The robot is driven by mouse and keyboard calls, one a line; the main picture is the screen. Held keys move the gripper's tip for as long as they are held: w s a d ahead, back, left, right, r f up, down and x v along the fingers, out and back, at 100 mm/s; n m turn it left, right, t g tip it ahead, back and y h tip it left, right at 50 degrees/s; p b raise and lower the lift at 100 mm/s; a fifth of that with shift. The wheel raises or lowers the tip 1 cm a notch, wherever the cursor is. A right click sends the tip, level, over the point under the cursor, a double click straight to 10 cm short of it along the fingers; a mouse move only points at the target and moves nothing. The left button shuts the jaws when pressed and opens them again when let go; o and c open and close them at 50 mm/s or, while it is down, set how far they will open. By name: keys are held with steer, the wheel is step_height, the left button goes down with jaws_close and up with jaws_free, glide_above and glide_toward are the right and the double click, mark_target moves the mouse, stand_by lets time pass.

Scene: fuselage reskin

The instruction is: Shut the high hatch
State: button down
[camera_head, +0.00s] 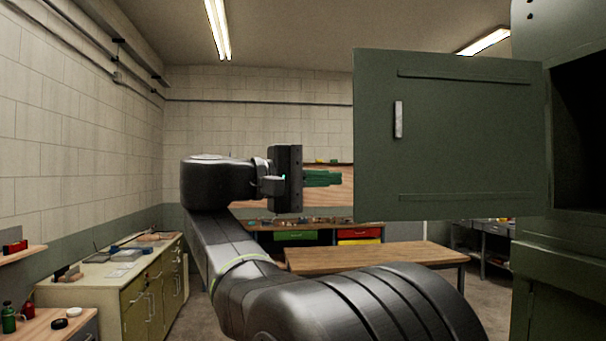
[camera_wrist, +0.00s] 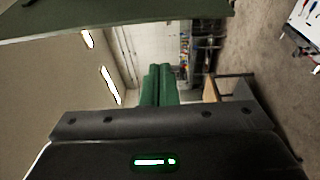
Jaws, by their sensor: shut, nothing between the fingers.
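The high hatch (camera_head: 455,135) is a green panel standing open, swung out to the left from the green fuselage body (camera_head: 565,245) at the right of the head view. A dark opening (camera_head: 582,130) shows behind its hinge side. A small pale handle (camera_head: 398,120) sits near its free edge. In the wrist view a green panel edge, seemingly the hatch (camera_wrist: 130,18), crosses the top. My gripper (camera_head: 340,178) has green fingers pointing right, just left of the hatch's free edge. Its fingers also show in the wrist view (camera_wrist: 159,85), shut together and empty. I see no contact with the hatch.
A wooden table (camera_head: 370,255) stands low behind my arm. A workbench with green and red drawers (camera_head: 297,235) is at the back wall. A cabinet (camera_head: 125,290) and a shelf with small items line the left. Open air lies left of the hatch.

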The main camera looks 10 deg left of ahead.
steer(key=s+d+p, duration=0.1)
steer(key=s+d, duration=0.1)
steer(key=shift+s+d, duration=0.25)
steer(key=shift+s, duration=0.15)
steer(key=shift+s, duration=0.15)
